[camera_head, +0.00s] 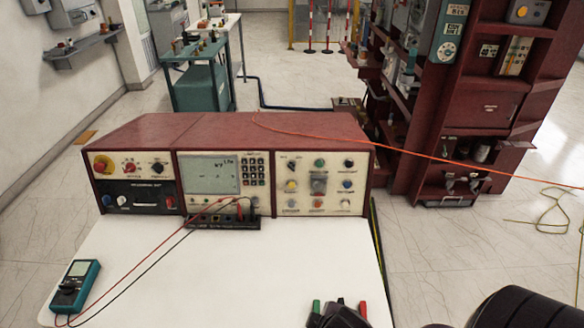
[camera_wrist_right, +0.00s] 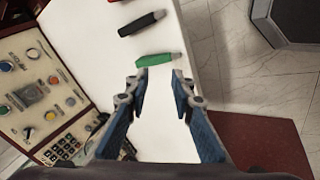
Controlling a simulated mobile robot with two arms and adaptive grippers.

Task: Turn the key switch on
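A red test console (camera_head: 230,130) stands at the back of the white table with three cream control panels. The key switch cannot be singled out for certain among the small knobs and switches of the right panel (camera_head: 318,183), which also shows in the right wrist view (camera_wrist_right: 38,92). My right gripper (camera_wrist_right: 159,76) is open and empty, its blue-padded fingers apart over the table, with a green clip (camera_wrist_right: 155,60) just beyond the fingertips. In the head view it is at the bottom edge, in front of the console and well away from the panels. My left gripper is not in view.
A teal multimeter (camera_head: 76,284) lies at the table's left, its red and black leads running to the console. A black clip (camera_wrist_right: 141,23) and a red clip (camera_head: 362,308) lie near the green one. The table's middle (camera_head: 230,285) is clear. A red shelf rack (camera_head: 490,110) stands right behind.

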